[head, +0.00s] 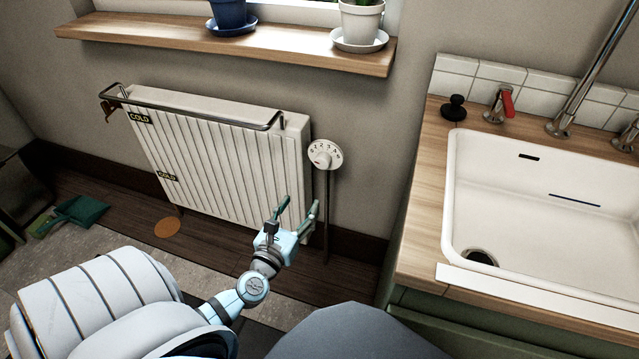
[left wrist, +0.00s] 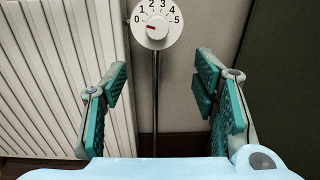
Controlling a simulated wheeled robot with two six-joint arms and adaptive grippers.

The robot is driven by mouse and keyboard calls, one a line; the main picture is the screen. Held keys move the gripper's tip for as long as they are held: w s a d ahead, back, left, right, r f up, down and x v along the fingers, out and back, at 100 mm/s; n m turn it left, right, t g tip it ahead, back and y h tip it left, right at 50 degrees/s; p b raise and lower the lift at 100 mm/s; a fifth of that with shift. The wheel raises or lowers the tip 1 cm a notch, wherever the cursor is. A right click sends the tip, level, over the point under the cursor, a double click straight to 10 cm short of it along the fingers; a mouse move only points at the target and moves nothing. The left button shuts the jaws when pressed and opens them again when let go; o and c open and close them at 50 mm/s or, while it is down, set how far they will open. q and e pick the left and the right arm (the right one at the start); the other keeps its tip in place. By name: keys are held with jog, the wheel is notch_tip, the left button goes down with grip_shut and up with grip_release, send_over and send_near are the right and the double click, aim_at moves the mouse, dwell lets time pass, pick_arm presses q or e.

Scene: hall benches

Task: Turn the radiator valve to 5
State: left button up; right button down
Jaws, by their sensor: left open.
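The radiator valve (head: 324,155) is a round white dial at the right end of the white radiator (head: 205,150). In the left wrist view the dial (left wrist: 157,22) shows the numbers 0 to 5 around its upper part and a short red mark left of and below its centre, on the side of the 0. I cannot tell the exact setting. My left gripper (head: 301,205) is open and empty, below the valve and apart from it. In the left wrist view its teal-padded fingers (left wrist: 161,78) stand wide apart, with the dial beyond them. My right gripper is not in view.
A thin pipe (head: 327,215) runs down from the valve. A metal rail (head: 205,112) fronts the radiator top. A wooden sill (head: 230,45) with potted plants is above. A wooden counter (head: 425,190) with a white sink (head: 540,215) stands at right. Bare wall separates valve and counter.

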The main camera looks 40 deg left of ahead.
aim_at(321, 165)
pick_arm(q)
jog(key=w+a, duration=0.1)
jog(key=w, duration=0.3)
jog(key=w+a+n+b, duration=0.1)
jog(key=w+a, duration=0.1)
jog(key=w, duration=0.3)
jog(key=w+a+n+b, duration=0.1)
jog(key=w, duration=0.4)
jog(key=shift+a+r, duration=0.35)
jog(key=c, duration=1.2)
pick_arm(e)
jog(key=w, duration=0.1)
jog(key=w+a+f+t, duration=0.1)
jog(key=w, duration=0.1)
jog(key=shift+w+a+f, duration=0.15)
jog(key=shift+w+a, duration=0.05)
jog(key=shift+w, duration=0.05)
